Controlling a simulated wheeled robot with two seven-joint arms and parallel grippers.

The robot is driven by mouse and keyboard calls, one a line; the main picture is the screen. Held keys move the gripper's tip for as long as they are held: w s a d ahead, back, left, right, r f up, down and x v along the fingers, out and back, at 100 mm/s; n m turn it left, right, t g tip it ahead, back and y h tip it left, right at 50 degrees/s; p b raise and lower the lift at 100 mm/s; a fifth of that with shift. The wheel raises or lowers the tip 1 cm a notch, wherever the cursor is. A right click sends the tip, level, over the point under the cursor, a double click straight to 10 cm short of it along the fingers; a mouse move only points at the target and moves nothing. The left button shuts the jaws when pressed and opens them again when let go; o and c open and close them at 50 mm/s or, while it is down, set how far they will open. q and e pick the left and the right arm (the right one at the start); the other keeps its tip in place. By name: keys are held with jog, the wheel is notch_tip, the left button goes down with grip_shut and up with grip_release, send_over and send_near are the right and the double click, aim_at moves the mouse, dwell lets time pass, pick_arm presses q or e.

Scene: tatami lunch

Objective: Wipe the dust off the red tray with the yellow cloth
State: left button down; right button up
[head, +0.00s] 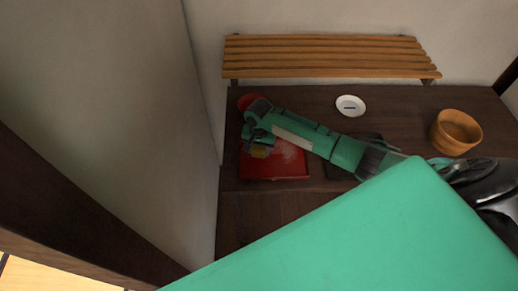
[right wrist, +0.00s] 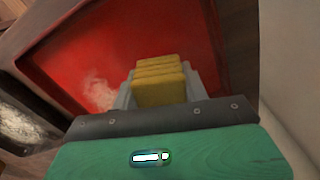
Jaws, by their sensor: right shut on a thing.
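The red tray (head: 275,172) lies on the dark wooden table at its left end. It also fills much of the right wrist view (right wrist: 105,40). A pale dust patch (right wrist: 98,90) shows on the tray, left of the cloth in the right wrist view. My right gripper (head: 258,150) is over the tray's left part, shut on the yellow cloth (right wrist: 160,82), which looks like a folded block between the fingers. Whether the cloth touches the tray I cannot tell. My left gripper is not in view.
A red round thing (head: 248,101) sits behind the tray, partly hidden by my arm. A small white dish (head: 350,105) and a wooden bowl (head: 455,132) stand to the right. A dark tray or mat (head: 340,172) lies under my right arm. A slatted shelf (head: 325,58) runs along the back wall.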

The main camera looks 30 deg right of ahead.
jog(key=shift+f+b, duration=0.35)
jog(key=shift+f, duration=0.7)
dwell(0.5)
jog(key=shift+r, duration=0.1)
